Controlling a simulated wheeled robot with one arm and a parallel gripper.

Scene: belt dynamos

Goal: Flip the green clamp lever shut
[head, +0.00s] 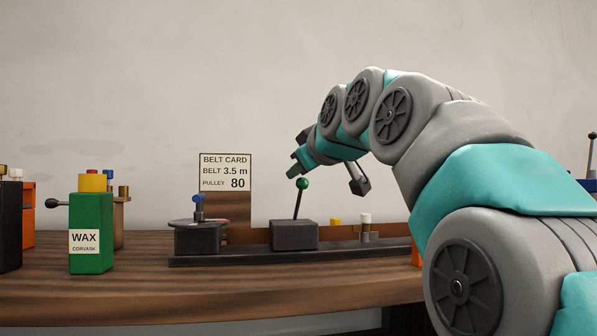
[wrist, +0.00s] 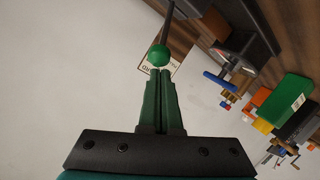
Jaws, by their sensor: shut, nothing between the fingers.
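The green clamp lever (head: 302,184) is a green ball on a thin dark rod. It stands nearly upright, tilted slightly right, on a dark block (head: 294,236) on the bench. In the wrist view its green ball (wrist: 160,55) shows just beyond the fingertips, with the rod running up from it. My gripper (head: 292,164) is above and slightly left of the ball in the head view. In the wrist view my gripper (wrist: 159,72) has its two green fingers together, with nothing between them. I cannot tell whether the fingertips touch the ball.
A belt card (head: 225,172) stands behind a dark pulley unit with a blue knob (head: 198,205), left of the lever block. A green WAX box (head: 90,220) stands further left. Small yellow and white pieces sit right of the block. Bare bench (head: 140,280) lies in front.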

